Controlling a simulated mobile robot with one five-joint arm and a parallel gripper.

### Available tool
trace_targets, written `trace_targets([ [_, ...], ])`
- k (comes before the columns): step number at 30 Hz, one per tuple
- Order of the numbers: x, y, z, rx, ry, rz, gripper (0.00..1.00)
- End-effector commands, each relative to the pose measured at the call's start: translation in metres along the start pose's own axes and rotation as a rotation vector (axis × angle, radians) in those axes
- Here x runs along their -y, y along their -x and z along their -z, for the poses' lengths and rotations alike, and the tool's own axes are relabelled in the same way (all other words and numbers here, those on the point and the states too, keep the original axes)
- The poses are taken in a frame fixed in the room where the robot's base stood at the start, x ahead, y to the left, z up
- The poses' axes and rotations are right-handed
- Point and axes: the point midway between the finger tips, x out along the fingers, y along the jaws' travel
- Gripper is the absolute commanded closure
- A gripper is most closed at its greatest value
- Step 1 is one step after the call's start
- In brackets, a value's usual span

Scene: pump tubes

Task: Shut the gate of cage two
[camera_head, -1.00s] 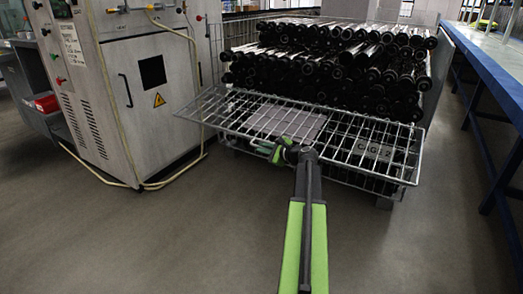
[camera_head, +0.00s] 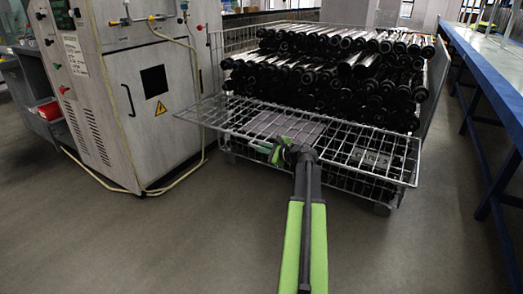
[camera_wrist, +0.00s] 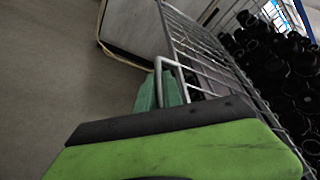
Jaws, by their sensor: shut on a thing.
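The wire cage (camera_head: 213,55) is stacked with black and silver tubes (camera_head: 330,62). Its wire mesh gate (camera_head: 200,118) is folded down at the front and sticks out towards me, roughly level. A plate on the gate's right part (camera_head: 374,159) is dark; its lettering is hard to read now. The exact contact is partly hidden.
A grey machine cabinet (camera_head: 110,100) with a yellow hose (camera_head: 182,178) stands close on the left. A blue-edged bench (camera_head: 490,85) runs along the right. The grey floor (camera_head: 150,245) in front of the cage is clear.

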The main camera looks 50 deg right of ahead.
Motion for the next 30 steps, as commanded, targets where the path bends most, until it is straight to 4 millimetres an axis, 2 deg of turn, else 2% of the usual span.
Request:
trace_targets([
  [8,0.0,0.0,0.0,0.0,0.001,0.001,1.0],
  [9,0.0,0.0,0.0,0.0,0.001,0.001,0.84],
  [13,0.001,0.0,0.0,0.0,0.0,0.002,0.67],
  [22,0.001,0.003,0.0,0.0,-0.001,0.003,0.67],
  [26,0.002,0.023,-0.002,-0.002,-0.001,0.004,0.67],
  [30,0.002,0.061,-0.003,-0.002,-0.002,0.005,0.67],
])
